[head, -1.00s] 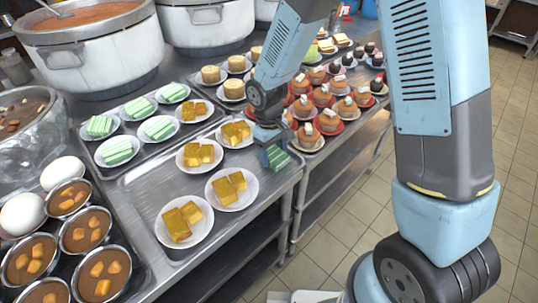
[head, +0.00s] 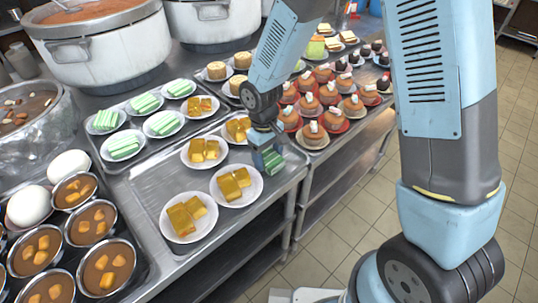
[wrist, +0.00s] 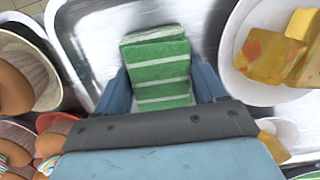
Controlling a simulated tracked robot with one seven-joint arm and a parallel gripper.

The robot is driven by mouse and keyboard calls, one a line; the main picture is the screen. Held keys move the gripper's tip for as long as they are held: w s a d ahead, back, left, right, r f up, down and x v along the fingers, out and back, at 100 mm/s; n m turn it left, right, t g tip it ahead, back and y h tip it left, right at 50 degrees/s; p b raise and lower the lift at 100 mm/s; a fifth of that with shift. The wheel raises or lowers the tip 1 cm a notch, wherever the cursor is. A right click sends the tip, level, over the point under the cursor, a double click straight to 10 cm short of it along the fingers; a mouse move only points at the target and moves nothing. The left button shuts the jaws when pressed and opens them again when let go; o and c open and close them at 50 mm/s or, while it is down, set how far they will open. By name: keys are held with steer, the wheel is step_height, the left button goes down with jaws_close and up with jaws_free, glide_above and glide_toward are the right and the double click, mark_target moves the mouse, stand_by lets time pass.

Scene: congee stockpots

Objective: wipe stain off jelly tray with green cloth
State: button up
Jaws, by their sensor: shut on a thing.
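The jelly tray (head: 150,188) is a metal tray at the counter's front edge, holding several white plates of yellow-orange jelly blocks (head: 187,218). My gripper (head: 268,152) is low over the tray's right end, beside the jelly plates. It is shut on the folded green cloth (head: 272,160), which has pale stripes. In the wrist view the cloth (wrist: 160,68) sits between the two blue fingers, over the tray's metal surface (wrist: 88,35). I cannot make out a stain; the cloth and gripper hide part of the tray. Whether the cloth touches the tray is unclear.
A jelly plate (wrist: 240,75) lies close right of the fingers in the wrist view. Round cakes (head: 312,133) on plates stand just right of my gripper. Green-and-white cakes (head: 123,146), steel pots (head: 95,50) and dessert bowls (head: 88,224) crowd the left.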

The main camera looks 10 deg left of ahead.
steer(key=shift+r, duration=2.95)
steer(key=shift+r, duration=1.5)
